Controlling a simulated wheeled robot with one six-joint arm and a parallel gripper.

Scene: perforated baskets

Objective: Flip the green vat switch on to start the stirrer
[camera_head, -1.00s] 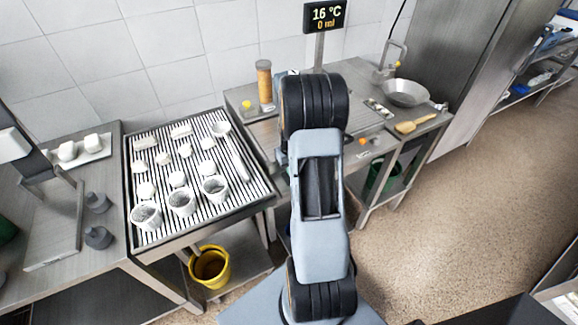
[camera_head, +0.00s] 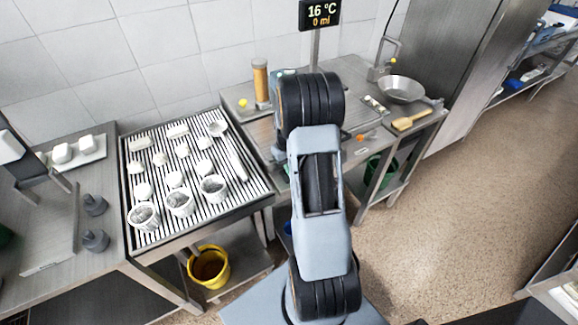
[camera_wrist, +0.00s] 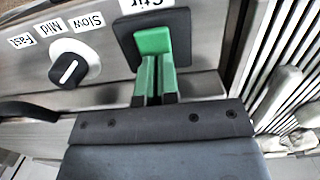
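The green switch (camera_wrist: 152,41) sits on a black plate (camera_wrist: 181,36) under a label reading "Stir" in the wrist view. My gripper (camera_wrist: 157,72) has two narrow green-tipped fingers close together, with only a thin gap between them. The fingertips are right at the lower edge of the switch; I cannot tell whether they touch it. The switch is wider than the gap, and nothing shows between the fingers. In the head view my arm hides the gripper and the switch.
A black knob (camera_wrist: 68,69) marked Slow, Mid and Fast is left of the switch. A slatted rack (camera_head: 196,212) with white cups and pieces stands left of my arm. A metal bowl (camera_head: 401,89) and a wooden-handled brush (camera_head: 410,120) lie on the right bench. Open floor lies right.

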